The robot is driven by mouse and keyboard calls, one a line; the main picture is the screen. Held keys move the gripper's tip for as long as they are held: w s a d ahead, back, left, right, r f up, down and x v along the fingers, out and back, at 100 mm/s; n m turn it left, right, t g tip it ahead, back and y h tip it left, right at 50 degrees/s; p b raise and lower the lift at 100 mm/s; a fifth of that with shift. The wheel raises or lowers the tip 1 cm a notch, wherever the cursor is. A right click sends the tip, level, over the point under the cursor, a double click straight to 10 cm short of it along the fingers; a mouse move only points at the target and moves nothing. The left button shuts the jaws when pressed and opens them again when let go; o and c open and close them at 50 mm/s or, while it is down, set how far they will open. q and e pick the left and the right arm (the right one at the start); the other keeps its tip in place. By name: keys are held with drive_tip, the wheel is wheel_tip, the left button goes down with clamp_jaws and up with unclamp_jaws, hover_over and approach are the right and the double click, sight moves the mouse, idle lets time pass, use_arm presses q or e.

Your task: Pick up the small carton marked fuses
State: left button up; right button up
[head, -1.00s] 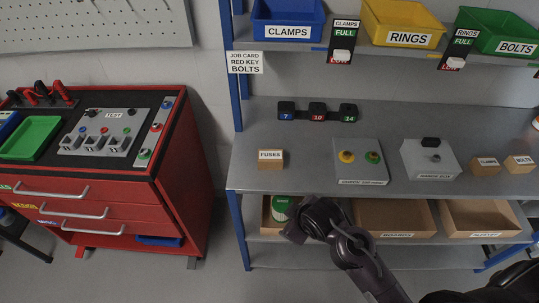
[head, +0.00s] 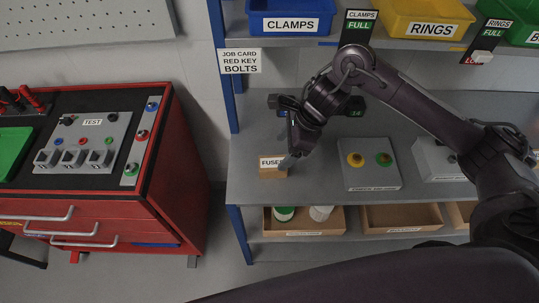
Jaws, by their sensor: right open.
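The small carton marked FUSES (head: 271,172) is a brown box with a white label, upright near the left end of the grey bench shelf. My right gripper (head: 288,158) points down just above and behind the carton's right side, its fingertips close to it and partly overlapping its right edge in the picture. It is open and holds nothing that I can see. I cannot tell whether a finger touches the carton. My left gripper is not in view.
A grey box with yellow and green buttons (head: 365,178) stands right of the carton. A numbered block (head: 356,107) is partly hidden behind my right gripper. Blue (head: 290,24) and yellow (head: 424,20) bins stand on the shelf above. A red cabinet (head: 180,170) stands to the left.

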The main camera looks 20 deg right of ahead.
sight(274, 162)
drive_tip(key=shift+w+d+f, duration=0.1)
drive_tip(key=shift+d+f, duration=0.1)
drive_tip(key=shift+d, duration=0.1)
drive_tip(key=shift+a+f+n, duration=0.3)
drive_tip(key=shift+a+f, duration=0.1)
drive_tip(key=shift+f, duration=0.4)
drive_tip(key=shift+a+f, duration=0.25)
drive_tip(key=shift+f, duration=0.05)
drive_tip(key=x, duration=0.1)
drive_tip(key=p+x, duration=0.1)
drive_tip(key=x, duration=0.1)
drive_tip(key=shift+a+f, duration=0.15)
drive_tip(key=shift+a, duration=0.15)
drive_tip(key=shift+a+f, duration=0.15)
drive_tip(key=shift+f, duration=0.4)
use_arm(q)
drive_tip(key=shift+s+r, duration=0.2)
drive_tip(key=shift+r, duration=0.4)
use_arm(e)
drive_tip(key=shift+c, duration=1)
drive_tip(key=c, duration=0.9)
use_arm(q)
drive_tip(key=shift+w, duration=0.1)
